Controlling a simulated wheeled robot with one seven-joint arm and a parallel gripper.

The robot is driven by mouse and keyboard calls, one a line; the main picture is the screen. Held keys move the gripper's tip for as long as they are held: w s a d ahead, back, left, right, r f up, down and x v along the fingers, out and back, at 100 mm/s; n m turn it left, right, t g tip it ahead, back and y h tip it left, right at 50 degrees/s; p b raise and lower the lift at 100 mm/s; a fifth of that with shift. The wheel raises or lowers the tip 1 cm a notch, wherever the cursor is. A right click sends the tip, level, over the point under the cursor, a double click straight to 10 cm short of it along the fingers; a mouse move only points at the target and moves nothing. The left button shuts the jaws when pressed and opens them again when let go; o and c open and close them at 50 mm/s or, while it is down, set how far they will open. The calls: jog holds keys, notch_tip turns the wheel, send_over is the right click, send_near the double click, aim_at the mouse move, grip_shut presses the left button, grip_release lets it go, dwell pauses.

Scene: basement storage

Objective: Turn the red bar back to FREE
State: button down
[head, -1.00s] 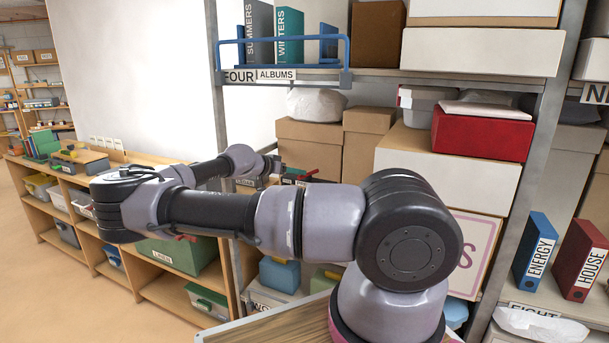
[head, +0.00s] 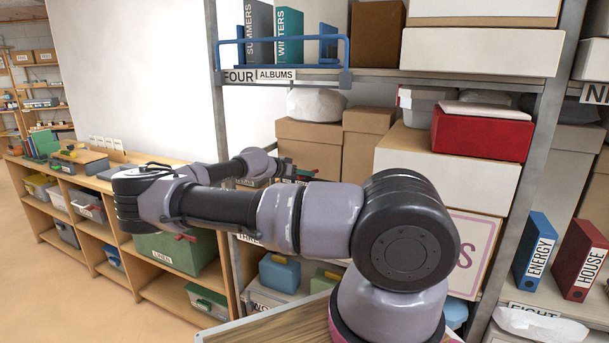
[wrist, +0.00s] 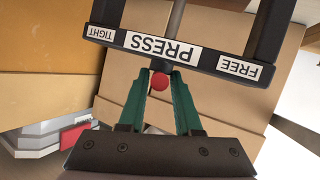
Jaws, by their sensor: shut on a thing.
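The press shows upside down at the top of the wrist view, with a dark crossbar (wrist: 110,38) carrying a PRESS label (wrist: 160,48), TIGHT at the left and FREE at the right. A grey metal rod (wrist: 176,18) runs up behind the crossbar. The red bar (wrist: 160,81) shows only as a round red end, just below the PRESS label. My gripper (wrist: 160,88) has green fingers shut on it from both sides. In the head view my gripper (head: 301,174) is small and far off by the shelf; the bar's angle is unclear there.
Brown cardboard boxes (head: 310,142) stand close behind my gripper. A low wooden shelf unit (head: 150,285) with bins is at the left. A metal shelf upright (head: 535,150) and a red box (head: 482,134) are at the right. The floor at lower left is clear.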

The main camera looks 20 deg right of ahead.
jog(key=n+t, duration=0.1)
jog(key=n+t+y, duration=0.1)
jog(key=t, duration=0.1)
jog(key=shift+s+n, duration=0.2)
jog(key=shift+n, duration=0.2)
jog(key=n+t+y, duration=0.3)
jog(key=n, duration=0.1)
jog(key=shift+s+d+t+y, duration=0.25)
jog(key=shift+s+t+y, duration=0.05)
jog(key=shift+t+y, duration=0.1)
jog(key=n+t+y, duration=0.1)
jog(key=n, duration=0.1)
jog(key=n+t+y, duration=0.1)
jog(key=y, duration=0.1)
jog(key=shift+s+d+n+y, duration=0.15)
jog(key=shift+n+y, duration=0.15)
jog(key=shift+n, duration=0.1)
jog(key=shift+n+t+y, duration=0.4)
jog(key=shift+n+y, duration=1.2)
jog(key=shift+y, duration=0.2)
jog(key=shift+f, duration=0.15)
jog(key=shift+s, duration=0.1)
jog(key=c, duration=0.9)
grip_release()
jog(key=shift+c, duration=0.2)
jog(key=shift+d, duration=0.1)
